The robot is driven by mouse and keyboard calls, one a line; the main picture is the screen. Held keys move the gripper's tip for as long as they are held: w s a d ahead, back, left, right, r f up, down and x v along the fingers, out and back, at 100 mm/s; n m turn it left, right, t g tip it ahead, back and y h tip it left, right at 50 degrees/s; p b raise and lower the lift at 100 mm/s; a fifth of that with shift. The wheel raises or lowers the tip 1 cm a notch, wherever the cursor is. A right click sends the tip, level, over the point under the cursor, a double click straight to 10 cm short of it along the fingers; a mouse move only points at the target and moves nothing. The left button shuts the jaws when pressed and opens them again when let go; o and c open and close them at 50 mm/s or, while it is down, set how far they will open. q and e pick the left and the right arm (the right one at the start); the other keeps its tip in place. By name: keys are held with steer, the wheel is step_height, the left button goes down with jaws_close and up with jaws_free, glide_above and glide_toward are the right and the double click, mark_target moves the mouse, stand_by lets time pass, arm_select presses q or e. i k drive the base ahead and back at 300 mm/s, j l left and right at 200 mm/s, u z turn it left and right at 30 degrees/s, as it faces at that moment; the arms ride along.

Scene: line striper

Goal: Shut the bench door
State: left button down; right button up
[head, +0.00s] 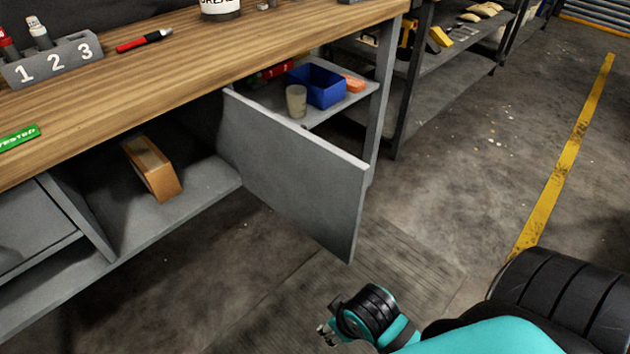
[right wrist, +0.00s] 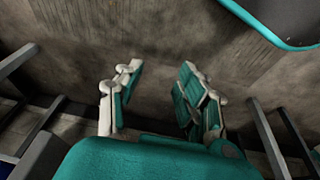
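The bench door (head: 296,175) is a grey flat panel under the wooden bench top. It stands open, hinged at its left edge and swung out from the bench. Behind it the compartment with a grey shelf (head: 345,101) shows. My right gripper (head: 325,330) is low over the floor, in front of and below the door's free right edge, apart from it. In the right wrist view its two fingers (right wrist: 158,105) are spread with only floor between them. My left gripper is in neither view.
A blue bin (head: 318,85), a beige cup (head: 296,101) and an orange item (head: 353,83) sit on the shelf behind the door. A wooden block (head: 152,168) lies in the open bay to the left. A metal rack (head: 440,60) stands right. The floor in front is clear.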

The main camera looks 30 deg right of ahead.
mark_target(317, 186)
steer(key=l+u, duration=0.25)
steer(key=l, duration=0.35)
steer(key=l+u, duration=0.2)
steer(key=l, duration=0.45)
steer(key=k+l+u, duration=0.1)
steer(key=l+u, duration=0.15)
steer(key=l, duration=0.35)
steer(key=k+l+u, duration=0.1)
steer(key=l+u, duration=0.15)
steer(key=l, duration=0.35)
